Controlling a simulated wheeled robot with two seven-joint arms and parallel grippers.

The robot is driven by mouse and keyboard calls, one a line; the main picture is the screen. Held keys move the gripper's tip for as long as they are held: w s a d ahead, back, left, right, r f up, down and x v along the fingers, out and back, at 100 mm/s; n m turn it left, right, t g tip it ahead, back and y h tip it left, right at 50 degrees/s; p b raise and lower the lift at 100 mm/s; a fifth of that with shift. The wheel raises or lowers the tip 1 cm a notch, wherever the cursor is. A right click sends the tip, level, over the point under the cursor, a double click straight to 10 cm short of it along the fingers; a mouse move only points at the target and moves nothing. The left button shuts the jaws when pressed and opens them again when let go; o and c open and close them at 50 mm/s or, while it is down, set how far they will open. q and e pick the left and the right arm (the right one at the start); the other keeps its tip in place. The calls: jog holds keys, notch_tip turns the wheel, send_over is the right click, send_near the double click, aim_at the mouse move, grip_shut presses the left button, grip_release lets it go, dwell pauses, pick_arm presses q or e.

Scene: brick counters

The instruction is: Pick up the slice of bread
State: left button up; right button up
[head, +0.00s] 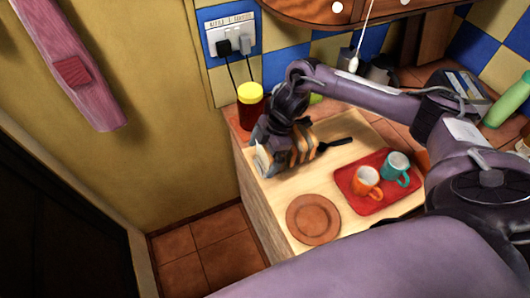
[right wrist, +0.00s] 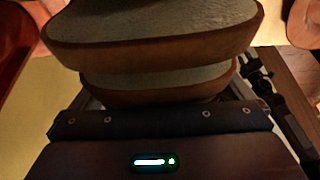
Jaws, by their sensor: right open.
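Brown-crusted bread slices (head: 303,146) stand together on the light wooden counter (head: 290,188) in the head view. A pale slice face (head: 264,161) shows below my right gripper (head: 272,147), whose wrist covers part of the bread. In the right wrist view, two bread slices (right wrist: 155,30) (right wrist: 155,90) lie straight ahead, close to the gripper's palm, one behind the other. The right gripper is open, with dark finger parts at both sides of the nearer slice. The fingertips are hidden, and I cannot tell whether they touch the bread. My left gripper is not in view.
A dark-handled utensil (head: 336,143) lies right of the bread. A red tray (head: 350,194) holds an orange mug (head: 367,183) and a teal mug (head: 396,167). A brown plate (head: 313,219) lies in front. A yellow-lidded jar (head: 250,106) stands behind, near the wall.

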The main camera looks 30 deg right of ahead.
jog(key=c, duration=0.7)
